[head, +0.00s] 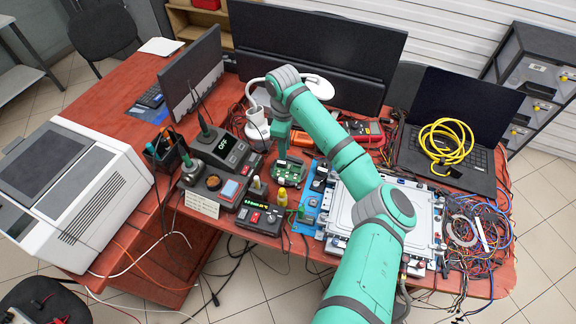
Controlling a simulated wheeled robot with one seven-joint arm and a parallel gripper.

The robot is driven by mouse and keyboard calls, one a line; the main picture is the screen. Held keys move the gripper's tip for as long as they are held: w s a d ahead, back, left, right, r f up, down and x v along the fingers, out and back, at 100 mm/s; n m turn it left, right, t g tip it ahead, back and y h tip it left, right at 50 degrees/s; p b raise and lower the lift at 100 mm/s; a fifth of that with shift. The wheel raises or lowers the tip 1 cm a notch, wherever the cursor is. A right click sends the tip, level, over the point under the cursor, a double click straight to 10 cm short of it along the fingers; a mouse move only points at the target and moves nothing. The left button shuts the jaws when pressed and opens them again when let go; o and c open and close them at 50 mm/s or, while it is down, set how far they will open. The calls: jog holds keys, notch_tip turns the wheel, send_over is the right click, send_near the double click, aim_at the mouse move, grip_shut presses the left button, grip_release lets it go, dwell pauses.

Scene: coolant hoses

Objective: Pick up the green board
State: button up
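The green board (289,172) is a small circuit board lying on the red table, left of the blue tool mat. My teal arm reaches over the table from the lower right and bends down at the far end. My gripper (281,150) points downward just beyond the board's upper left edge in the picture. It is small and seen from behind the wrist, so I cannot tell whether its fingers are open or shut, or whether they touch the board. The board's near part is uncovered.
A soldering station (222,150) stands left of the board. Small bottles (282,196) and a black box with red buttons (261,217) are in front. A blue mat (311,208) and white case (345,215) lie to the right. Multimeters (365,131) and wires lie behind.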

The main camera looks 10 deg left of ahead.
aim_at(282, 162)
jog(key=shift+s+a+f, duration=0.1)
jog(key=shift+s+f, duration=0.1)
jog(key=shift+f, duration=0.9)
jog(key=shift+w+a+f, duration=0.1)
jog(key=shift+a+f, duration=0.05)
jog(key=shift+f, duration=1.1)
jog(key=shift+w+a+f, duration=0.1)
jog(key=shift+a+f, duration=0.05)
jog(key=shift+f, duration=1.1)
grip_shut()
